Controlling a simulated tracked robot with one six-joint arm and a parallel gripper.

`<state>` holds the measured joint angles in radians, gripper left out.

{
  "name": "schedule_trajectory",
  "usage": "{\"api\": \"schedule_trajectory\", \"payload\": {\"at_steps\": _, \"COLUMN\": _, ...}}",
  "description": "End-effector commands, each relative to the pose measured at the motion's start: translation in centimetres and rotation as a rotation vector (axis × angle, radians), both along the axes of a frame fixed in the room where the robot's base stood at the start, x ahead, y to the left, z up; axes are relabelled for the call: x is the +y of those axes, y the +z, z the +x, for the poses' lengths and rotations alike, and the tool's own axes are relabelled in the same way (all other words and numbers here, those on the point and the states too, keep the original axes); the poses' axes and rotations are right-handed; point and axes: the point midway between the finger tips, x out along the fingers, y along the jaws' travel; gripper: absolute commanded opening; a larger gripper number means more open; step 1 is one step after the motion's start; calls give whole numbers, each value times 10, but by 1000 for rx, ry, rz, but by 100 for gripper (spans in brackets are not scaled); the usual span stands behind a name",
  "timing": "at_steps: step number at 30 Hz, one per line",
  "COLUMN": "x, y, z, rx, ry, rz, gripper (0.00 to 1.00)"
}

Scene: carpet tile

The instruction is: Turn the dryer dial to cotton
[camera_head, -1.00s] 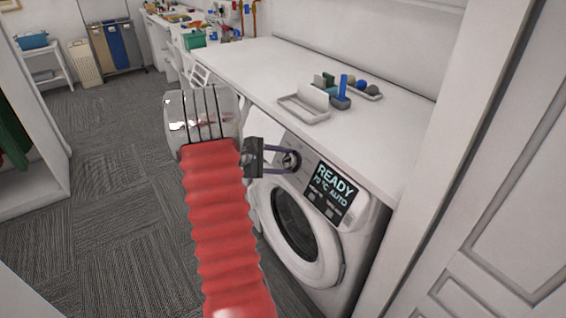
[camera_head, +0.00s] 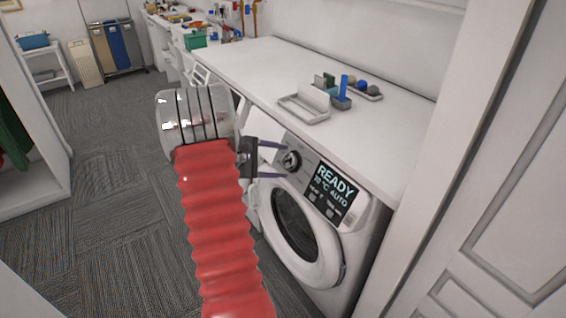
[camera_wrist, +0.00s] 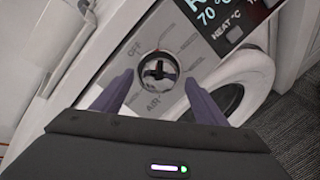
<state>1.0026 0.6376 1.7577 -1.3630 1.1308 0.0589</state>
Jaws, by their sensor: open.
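The dryer (camera_head: 322,246) is a white front-loader under the counter, with a round door. Its dial (camera_head: 291,161) is a dark-and-silver round knob left of the lit display (camera_head: 332,190), which reads READY, 70 °C and AUTO. In the wrist view the dial (camera_wrist: 158,70) has a raised grip bar, with OFF at its upper left and AIR below; other labels are hidden or too small to read. My gripper (camera_head: 284,162) is open and empty in front of the dial. Its purple fingertips (camera_wrist: 160,80) lie on either side of the dial, apart from it.
The white counter (camera_head: 250,62) above holds a white tray (camera_head: 304,108), a blue-and-grey holder (camera_head: 342,98) and several small balls. A white panelled door (camera_head: 500,190) closes off the right side. Carpet floor (camera_head: 110,210) is free at left.

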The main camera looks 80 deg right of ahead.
Motion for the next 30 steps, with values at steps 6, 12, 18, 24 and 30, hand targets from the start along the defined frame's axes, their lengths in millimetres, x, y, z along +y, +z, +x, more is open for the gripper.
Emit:
{"api": "schedule_trajectory", "payload": {"at_steps": 6, "x": 23, "y": 17, "z": 26, "rx": 0, "ry": 4, "rz": -1, "gripper": 66}}
{"api": "schedule_trajectory", "payload": {"at_steps": 12, "x": 44, "y": 32, "z": 50, "rx": -1, "ry": 3, "rz": -1, "gripper": 66}}
{"api": "schedule_trajectory", "payload": {"at_steps": 18, "x": 62, "y": 44, "z": 70, "rx": 0, "ry": 2, "rz": 0, "gripper": 66}}
{"api": "schedule_trajectory", "payload": {"at_steps": 24, "x": 70, "y": 50, "z": 78, "rx": 0, "ry": 0, "rz": 0, "gripper": 66}}
{"api": "schedule_trajectory", "payload": {"at_steps": 30, "x": 71, "y": 50, "z": 78, "rx": 1, "ry": 0, "rz": 0, "gripper": 66}}
